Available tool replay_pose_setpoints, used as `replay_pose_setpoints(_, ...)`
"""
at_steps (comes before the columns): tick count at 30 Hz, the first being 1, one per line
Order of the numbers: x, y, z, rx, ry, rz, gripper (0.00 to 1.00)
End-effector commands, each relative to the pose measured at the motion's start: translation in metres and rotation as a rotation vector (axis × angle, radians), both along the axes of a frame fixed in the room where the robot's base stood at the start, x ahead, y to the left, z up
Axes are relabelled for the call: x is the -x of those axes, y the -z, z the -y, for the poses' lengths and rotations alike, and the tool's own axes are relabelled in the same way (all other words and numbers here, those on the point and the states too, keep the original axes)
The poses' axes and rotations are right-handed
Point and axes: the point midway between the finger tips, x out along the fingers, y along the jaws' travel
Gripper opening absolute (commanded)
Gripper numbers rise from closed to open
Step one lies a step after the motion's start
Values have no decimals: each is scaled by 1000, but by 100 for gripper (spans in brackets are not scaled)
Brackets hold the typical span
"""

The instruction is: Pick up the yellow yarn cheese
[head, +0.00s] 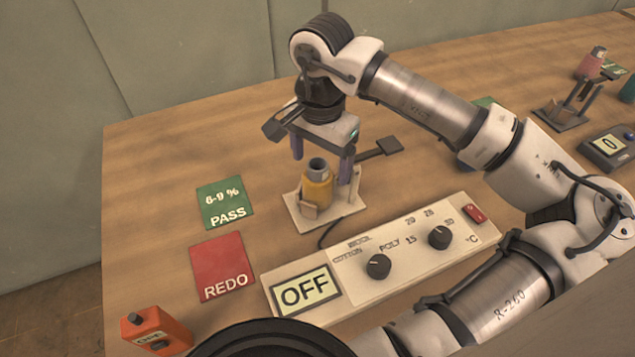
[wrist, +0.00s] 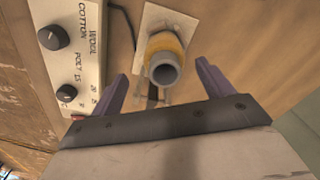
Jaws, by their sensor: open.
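The yellow yarn cheese (head: 318,189) is a yellow-wound cone with a grey tube top. It stands upright on a small pale plate (head: 298,213) on the wooden table. My gripper (head: 322,168) is open above it, with its purple fingers on either side of the cone's top and apart from it. In the wrist view the yarn cheese (wrist: 164,58) shows its grey tube end, just beyond and between the two finger tips of my gripper (wrist: 160,78). Its lower part is partly hidden by a small bracket on the plate.
A pale control panel (head: 400,262) with knobs and an OFF display lies in front. A green PASS card (head: 221,203) and a red REDO card (head: 222,266) lie left. An orange box (head: 157,331) sits front left. A pink cone (head: 592,63) stands far right.

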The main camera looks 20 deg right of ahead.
Motion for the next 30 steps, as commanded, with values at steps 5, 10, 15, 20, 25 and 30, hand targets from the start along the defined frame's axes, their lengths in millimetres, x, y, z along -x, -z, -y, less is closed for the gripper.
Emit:
replay_pose_setpoints(5, -1, 10, -1, -2, -1, -1, 79)
replay_pose_setpoints(10, -5, 34, -4, -4, -2, -1, 79)
replay_pose_setpoints(15, -5, 54, -3, -3, 0, 1, 79)
replay_pose_setpoints(20, -5, 58, -3, 0, -1, 1, 79)
replay_pose_setpoints(25, -5, 58, -3, 0, 0, 1, 70)
replay_pose_setpoints(30, -5, 58, -3, -1, 0, 1, 48)
